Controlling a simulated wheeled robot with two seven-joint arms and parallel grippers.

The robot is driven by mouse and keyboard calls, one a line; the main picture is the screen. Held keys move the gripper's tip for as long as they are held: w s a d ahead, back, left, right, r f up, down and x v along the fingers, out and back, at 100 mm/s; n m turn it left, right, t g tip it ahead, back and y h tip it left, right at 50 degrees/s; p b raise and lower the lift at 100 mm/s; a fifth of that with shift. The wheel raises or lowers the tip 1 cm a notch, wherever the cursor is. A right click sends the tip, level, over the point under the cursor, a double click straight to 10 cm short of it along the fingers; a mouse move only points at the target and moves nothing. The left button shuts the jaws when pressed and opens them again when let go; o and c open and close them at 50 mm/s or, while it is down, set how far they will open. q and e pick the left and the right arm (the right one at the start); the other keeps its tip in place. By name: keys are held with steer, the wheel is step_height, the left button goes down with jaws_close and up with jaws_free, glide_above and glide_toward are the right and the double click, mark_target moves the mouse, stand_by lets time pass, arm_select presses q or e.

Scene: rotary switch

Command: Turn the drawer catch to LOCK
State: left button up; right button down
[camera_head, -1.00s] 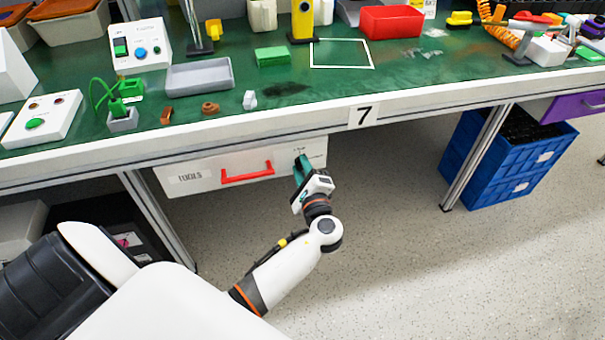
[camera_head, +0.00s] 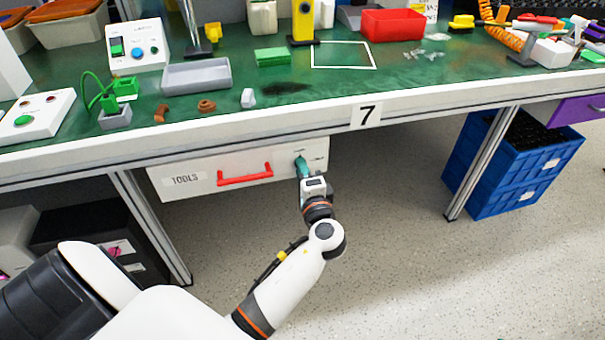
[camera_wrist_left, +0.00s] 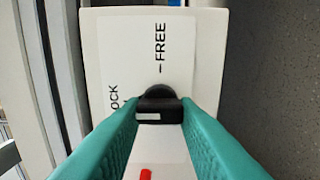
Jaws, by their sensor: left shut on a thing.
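The drawer catch (camera_wrist_left: 158,103) is a dark knob on the white drawer front (camera_wrist_left: 106,55), with a white mark on its left half in the wrist view. The word FREE stands above it and the word LOCK, partly hidden by a finger, to its left. I cannot tell whether the mark lines up with LOCK. My left gripper (camera_head: 301,162) has teal fingers, which also show in the wrist view (camera_wrist_left: 159,112), shut on the knob from both sides. In the head view the gripper hides the knob. My right gripper is not in view.
The drawer has a red handle (camera_head: 245,175) left of the catch and a TOOLS label (camera_head: 185,181). The green bench top (camera_head: 330,88) overhangs it. A bench leg (camera_head: 482,165) and blue crates (camera_head: 520,165) stand to the right. The floor between is clear.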

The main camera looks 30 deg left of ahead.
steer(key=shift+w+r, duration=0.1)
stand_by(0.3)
arm_select(q)
steer(key=o, duration=1)
steer(key=p+v, duration=0.1)
steer(key=v, duration=1.1)
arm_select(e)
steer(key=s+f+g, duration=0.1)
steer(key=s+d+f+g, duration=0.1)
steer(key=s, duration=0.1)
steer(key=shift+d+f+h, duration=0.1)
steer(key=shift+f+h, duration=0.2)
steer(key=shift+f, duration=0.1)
